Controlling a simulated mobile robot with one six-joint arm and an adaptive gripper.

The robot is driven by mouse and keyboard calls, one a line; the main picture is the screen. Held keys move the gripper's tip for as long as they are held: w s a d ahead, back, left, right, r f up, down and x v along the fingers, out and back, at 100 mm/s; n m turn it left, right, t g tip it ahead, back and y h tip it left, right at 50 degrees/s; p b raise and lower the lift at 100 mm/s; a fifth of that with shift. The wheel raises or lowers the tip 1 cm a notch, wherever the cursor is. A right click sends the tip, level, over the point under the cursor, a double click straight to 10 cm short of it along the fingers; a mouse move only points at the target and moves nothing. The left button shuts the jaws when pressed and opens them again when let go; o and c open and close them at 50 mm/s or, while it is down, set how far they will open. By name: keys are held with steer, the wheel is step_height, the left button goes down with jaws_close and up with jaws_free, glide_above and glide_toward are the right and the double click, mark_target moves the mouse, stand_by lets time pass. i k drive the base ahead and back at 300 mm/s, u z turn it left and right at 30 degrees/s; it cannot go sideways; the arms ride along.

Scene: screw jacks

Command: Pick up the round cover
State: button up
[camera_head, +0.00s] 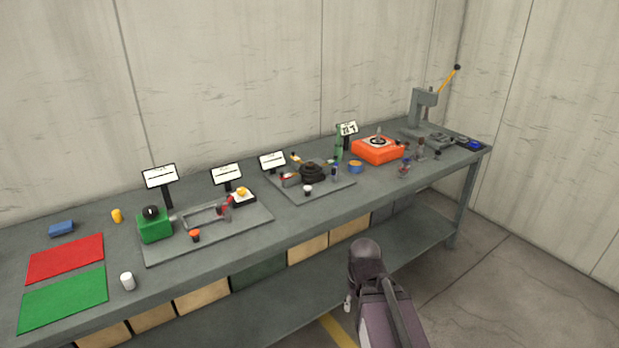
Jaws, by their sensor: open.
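I cannot tell for sure which thing is the round cover. A black round piece (312,170) sits on the grey plate (325,193) at mid-bench. A dark disc with a light ring (377,141) lies on top of the orange box (377,154) farther right. A small black round knob or cap (151,211) is on the green block (155,228) at left. Part of my arm rises at the bottom, in front of the bench. My gripper's fingers do not show.
A long grey workbench carries a lever press (423,108) at the far right end. A red mat (65,258) and a green mat (63,300) lie at left, near a white cylinder (128,281). Sign stands line the back. Several boxes fill the lower shelf.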

mark_target(310, 169)
steer(key=k, duration=0.35)
steer(key=z, duration=0.45)
steer(key=i, duration=1.55)
steer(key=u, duration=0.5)
steer(key=i, duration=0.55)
steer(key=u, duration=0.3)
